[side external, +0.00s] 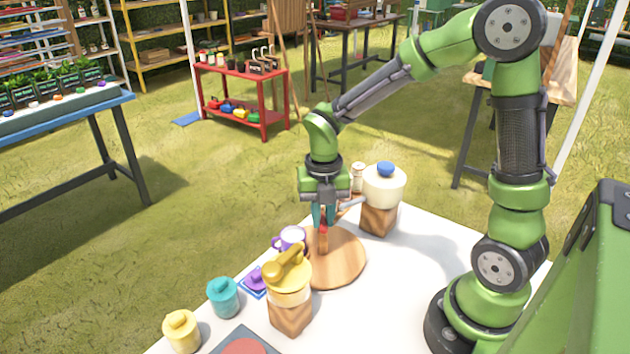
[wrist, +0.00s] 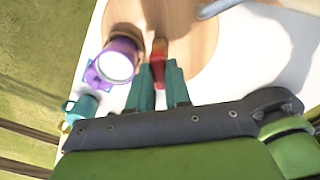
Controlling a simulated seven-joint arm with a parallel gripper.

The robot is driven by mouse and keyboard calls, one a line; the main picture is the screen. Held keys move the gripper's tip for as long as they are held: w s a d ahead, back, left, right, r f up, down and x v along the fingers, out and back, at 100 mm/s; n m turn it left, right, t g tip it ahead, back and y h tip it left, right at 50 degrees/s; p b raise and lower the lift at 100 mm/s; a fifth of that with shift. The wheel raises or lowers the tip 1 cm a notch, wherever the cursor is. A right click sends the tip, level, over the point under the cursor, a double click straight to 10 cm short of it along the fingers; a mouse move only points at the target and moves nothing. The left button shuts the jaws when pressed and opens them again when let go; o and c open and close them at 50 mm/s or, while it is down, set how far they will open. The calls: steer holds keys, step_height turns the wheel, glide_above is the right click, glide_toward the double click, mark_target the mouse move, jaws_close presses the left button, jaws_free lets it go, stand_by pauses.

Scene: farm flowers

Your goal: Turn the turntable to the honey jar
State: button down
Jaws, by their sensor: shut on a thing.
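The turntable (side external: 347,262) is a round wooden disc on the white table; part of it shows in the wrist view (wrist: 198,40). An upright red and wooden peg (side external: 323,238) stands near its left edge. My gripper (side external: 323,222) points down and is shut on the red top of the peg, seen between the teal fingers in the wrist view (wrist: 159,74). A yellow-topped jar (side external: 288,287) stands on a wooden block at the front. A white jar with a blue lid (side external: 384,187) stands on another block behind. I cannot tell which is the honey jar.
A white and purple cup (side external: 292,239) stands close to the turntable's left edge. A purple item (side external: 254,279), a teal pot (side external: 223,297) and a yellow pot (side external: 181,331) line the table's left edge. The table's right middle is clear.

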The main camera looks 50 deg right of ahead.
steer(key=shift+r+n, duration=0.1)
steer(key=shift+n, duration=4.6)
steer(key=c, duration=1.1)
jaws_free()
steer(key=shift+o, duration=0.2)
steer(key=shift+m, duration=0.5)
